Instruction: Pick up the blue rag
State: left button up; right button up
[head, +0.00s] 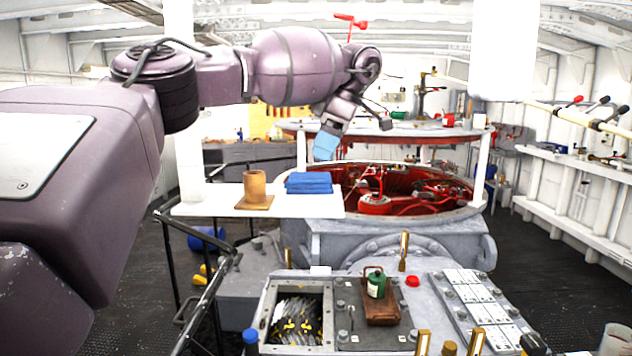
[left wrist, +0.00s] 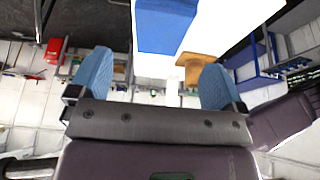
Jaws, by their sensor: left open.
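The blue rag (head: 309,183) lies folded in a flat stack on a white board (head: 290,207), near the board's right end. In the left wrist view the rag (left wrist: 165,26) shows at the top, ahead of the fingers and apart from them. My left gripper (head: 325,148) is above the rag and slightly to its right in the head view. In the left wrist view its two blue fingers (left wrist: 155,82) are spread wide with nothing between them. My right gripper is not in view.
A wooden cup on a square base (head: 254,190) stands on the board just left of the rag. Behind is a round pit with red machinery (head: 376,202). In front is a grey bench holding an open bin (head: 297,319) and a green can (head: 376,285).

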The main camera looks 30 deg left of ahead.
aim_at(310, 175)
pick_arm(q)
jog(key=shift+s+a+f, duration=0.2)
jog(key=shift+s+f, duration=0.05)
jog(key=shift+f, duration=0.05)
jog(key=x, duration=0.5)
jog(key=shift+s+f, duration=0.1)
jog(key=shift+f, duration=0.2)
jog(key=shift+f, duration=0.25)
dwell(0.3)
jog(key=c, duration=1)
jog(key=shift+r, duration=0.1)
notch_tip(310, 175, up, 20)
jog(key=shift+r, duration=0.15)
dwell(0.5)
